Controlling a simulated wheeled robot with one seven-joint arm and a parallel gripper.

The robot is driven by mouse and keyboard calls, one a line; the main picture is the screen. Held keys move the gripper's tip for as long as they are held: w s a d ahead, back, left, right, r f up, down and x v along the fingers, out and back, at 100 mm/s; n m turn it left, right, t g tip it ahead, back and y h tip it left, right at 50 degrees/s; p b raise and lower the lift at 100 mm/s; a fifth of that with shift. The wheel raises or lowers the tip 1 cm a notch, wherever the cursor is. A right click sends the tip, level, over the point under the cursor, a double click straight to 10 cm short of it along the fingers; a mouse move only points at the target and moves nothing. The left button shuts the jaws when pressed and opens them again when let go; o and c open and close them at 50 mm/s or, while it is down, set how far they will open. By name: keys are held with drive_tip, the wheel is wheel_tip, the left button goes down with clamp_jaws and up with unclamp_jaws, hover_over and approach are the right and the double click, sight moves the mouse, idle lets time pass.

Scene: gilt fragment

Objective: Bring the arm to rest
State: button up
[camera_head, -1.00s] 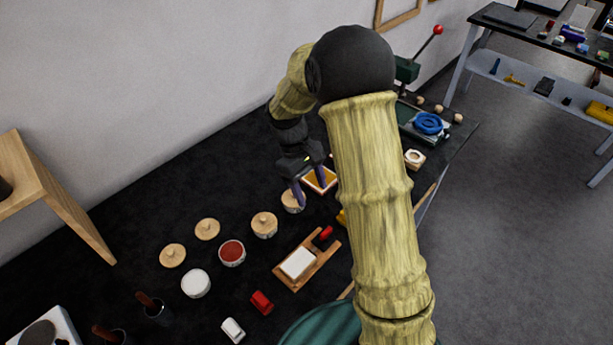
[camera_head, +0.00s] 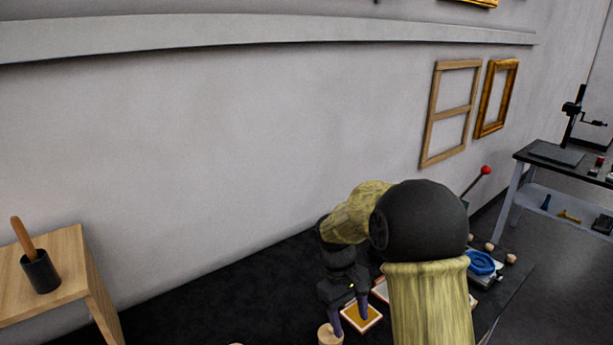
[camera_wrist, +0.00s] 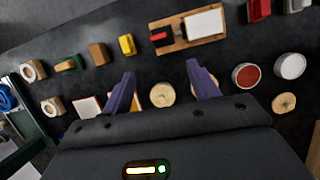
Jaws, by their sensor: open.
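My gripper (camera_head: 349,314) hangs over the dark worktop (camera_head: 235,305) with its two purple fingers apart and nothing between them. In the wrist view the fingers of my gripper (camera_wrist: 160,72) spread to either side of a round wooden-topped jar (camera_wrist: 162,95). The jar (camera_head: 330,336) also shows at the bottom of the head view, just below the fingers. Whether a finger touches it I cannot tell. An orange-filled square tray (camera_head: 361,318) lies right beside it. My arm is bent and hides part of the worktop.
In the wrist view a wooden board with a white block (camera_wrist: 205,23), a yellow block (camera_wrist: 127,44), a red-filled jar (camera_wrist: 246,76) and a white jar (camera_wrist: 290,66) lie around. A wooden stand (camera_head: 60,270) is at left; a red-knobbed lever (camera_head: 486,170) rises behind my arm.

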drive_tip(key=s+d+m+t+y, duration=0.1)
drive_tip(key=s+d+m+t, duration=0.1)
drive_tip(key=s, duration=0.4)
drive_tip(key=s+d+r+m+t+y, duration=0.1)
drive_tip(key=s+d+m+t, duration=0.1)
drive_tip(key=s, duration=0.5)
drive_tip(key=m+t, duration=0.1)
drive_tip(key=m, duration=0.1)
drive_tip(key=shift+m+t, duration=0.3)
drive_tip(key=shift+d+r, duration=0.1)
